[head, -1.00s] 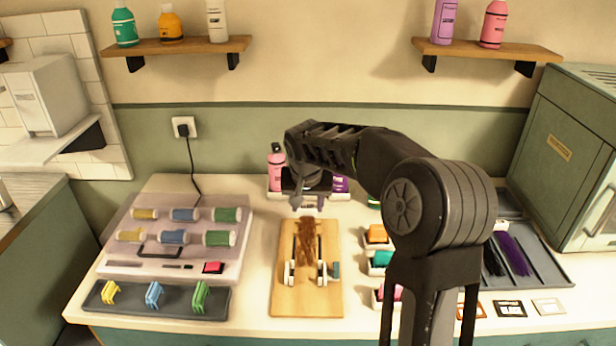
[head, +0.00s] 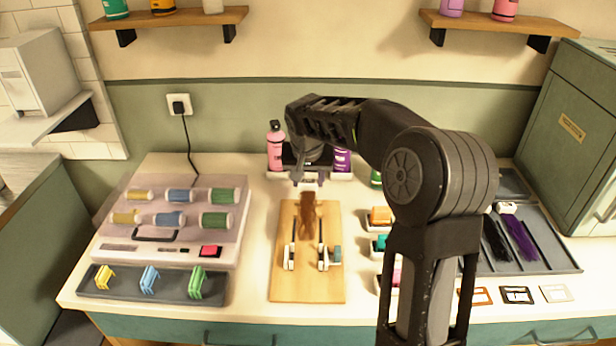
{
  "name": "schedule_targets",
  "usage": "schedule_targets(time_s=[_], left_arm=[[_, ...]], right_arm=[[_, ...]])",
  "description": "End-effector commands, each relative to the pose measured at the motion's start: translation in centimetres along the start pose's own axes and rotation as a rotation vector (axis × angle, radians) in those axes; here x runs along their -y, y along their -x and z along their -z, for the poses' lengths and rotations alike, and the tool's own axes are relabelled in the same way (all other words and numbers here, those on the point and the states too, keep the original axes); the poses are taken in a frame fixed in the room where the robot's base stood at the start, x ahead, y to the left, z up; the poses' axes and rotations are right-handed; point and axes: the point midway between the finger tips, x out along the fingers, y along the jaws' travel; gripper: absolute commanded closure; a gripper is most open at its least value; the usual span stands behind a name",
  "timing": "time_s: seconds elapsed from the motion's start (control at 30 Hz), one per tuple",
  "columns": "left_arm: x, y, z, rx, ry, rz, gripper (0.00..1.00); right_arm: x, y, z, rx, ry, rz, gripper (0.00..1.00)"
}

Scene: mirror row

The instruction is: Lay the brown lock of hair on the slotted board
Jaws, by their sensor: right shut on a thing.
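The brown lock of hair (head: 308,216) hangs from my right gripper (head: 309,182), which is shut on its upper end. The lock is in front of the far half of the slotted board (head: 308,285), a light wooden board in the middle of the counter. I cannot tell whether its lower end touches the board. Two white fittings with dark bars stand on the board, a left one (head: 289,257) and a right one (head: 323,258) with a teal part beside it. The slot itself is hard to make out. My left gripper is not in view.
A pink bottle (head: 275,148) stands behind the board. At left are a rack of rollers (head: 168,250) and a dark tray of coloured clips (head: 175,288). At right, small coloured blocks (head: 381,216) and a dark tray (head: 555,262) with black and purple locks.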

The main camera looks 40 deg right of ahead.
Motion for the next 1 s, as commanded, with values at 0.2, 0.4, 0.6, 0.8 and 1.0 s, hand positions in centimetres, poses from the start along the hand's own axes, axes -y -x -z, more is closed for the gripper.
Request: schedule_targets(time_s=[0.2, 0.4, 0.6, 0.8, 1.0], left_arm=[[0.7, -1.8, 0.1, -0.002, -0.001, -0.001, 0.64], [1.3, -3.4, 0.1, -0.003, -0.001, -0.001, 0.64], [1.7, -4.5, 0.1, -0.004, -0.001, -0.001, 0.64], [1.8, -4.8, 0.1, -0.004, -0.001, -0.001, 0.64], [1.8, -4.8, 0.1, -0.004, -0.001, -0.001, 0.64]], right_arm=[[0.0, -2.5, -1.1, 0.002, 0.001, -0.001, 0.97], [0.0, -4.6, -1.9, 0.000, 0.001, 0.000, 0.97], [0.0, -5.8, -2.4, 0.000, 0.000, 0.000, 0.97], [0.0, -6.2, -2.6, 0.000, 0.000, 0.000, 0.97], [0.0, -6.2, -2.6, 0.000, 0.000, 0.000, 0.97]])
